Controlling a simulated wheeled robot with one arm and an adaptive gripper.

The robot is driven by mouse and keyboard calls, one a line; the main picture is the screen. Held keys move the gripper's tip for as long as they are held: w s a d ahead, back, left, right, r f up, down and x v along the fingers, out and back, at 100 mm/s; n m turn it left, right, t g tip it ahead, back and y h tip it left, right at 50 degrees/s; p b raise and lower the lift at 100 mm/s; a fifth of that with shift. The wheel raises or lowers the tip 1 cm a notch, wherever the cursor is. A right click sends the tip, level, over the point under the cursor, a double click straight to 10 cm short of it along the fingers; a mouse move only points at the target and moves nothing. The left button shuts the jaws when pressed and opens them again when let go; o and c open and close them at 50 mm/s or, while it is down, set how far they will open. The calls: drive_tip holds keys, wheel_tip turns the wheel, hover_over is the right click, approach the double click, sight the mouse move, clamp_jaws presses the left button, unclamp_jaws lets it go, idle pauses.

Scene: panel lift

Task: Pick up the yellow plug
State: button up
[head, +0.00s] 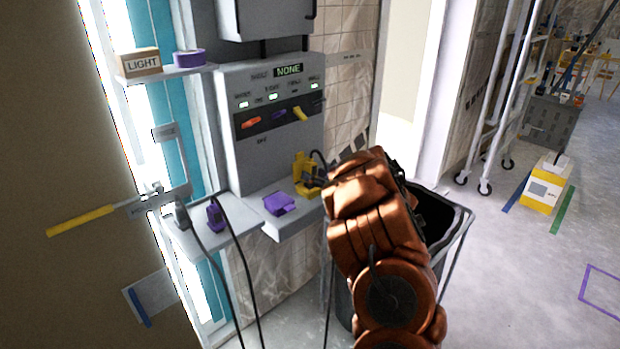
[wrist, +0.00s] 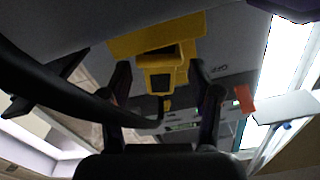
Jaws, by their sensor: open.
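The yellow plug (head: 302,172) stands on the grey ledge (head: 262,205) under the control panel in the head view, with a dark cable by it. My gripper (head: 318,179) is at its right side, partly hidden behind my copper-coloured arm. In the wrist view, the yellow plug (wrist: 158,48) lies ahead of and between the two dark fingers of my open gripper (wrist: 163,85). Gaps show on both sides of its narrow end. I cannot tell how deep it sits between the fingers.
A purple block (head: 279,203) sits left of the yellow plug on the ledge. A purple plug (head: 215,214) stands on the lower left shelf. A black bin (head: 437,215) is beside my arm. The control panel (head: 270,115) rises behind the ledge.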

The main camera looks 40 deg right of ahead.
drive_tip(key=shift+w+r, duration=0.1)
drive_tip(key=shift+w, duration=1)
drive_tip(key=shift+c, duration=0.3)
clamp_jaws()
